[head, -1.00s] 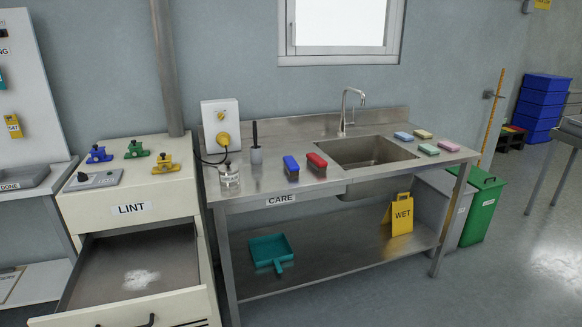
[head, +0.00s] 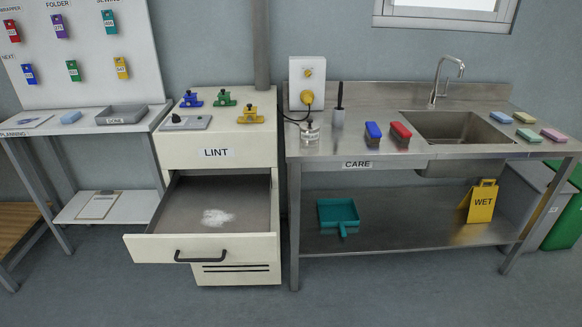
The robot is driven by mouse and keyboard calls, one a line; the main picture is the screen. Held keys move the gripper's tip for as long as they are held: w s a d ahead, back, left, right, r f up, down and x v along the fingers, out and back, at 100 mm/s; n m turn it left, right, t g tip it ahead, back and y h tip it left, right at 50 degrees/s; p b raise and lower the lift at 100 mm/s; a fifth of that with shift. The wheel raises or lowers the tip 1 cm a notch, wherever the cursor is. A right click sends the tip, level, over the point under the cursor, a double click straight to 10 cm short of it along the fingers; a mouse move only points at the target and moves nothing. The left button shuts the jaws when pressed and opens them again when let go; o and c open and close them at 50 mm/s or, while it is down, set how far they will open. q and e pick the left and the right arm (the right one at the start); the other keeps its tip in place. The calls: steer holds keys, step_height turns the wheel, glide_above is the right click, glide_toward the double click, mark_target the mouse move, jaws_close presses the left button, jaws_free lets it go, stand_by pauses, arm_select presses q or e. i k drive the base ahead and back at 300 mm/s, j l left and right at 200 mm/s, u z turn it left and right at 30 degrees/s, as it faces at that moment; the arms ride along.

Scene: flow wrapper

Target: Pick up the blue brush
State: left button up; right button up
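The blue brush (head: 373,133) lies on the steel sink table (head: 350,151), left of the sink. A red brush (head: 400,133) lies just to its right, close beside it. Both stand near the front part of the tabletop, with nothing on top of them. Neither of my grippers shows in the head view.
The LINT cabinet's drawer (head: 202,247) sticks out to the left. Sponges (head: 528,135) lie right of the sink (head: 450,128). Floor in front is clear.

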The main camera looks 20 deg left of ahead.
mark_target(372, 130)
steer(key=i+l+u, duration=0.15)
steer(key=i+l, duration=1)
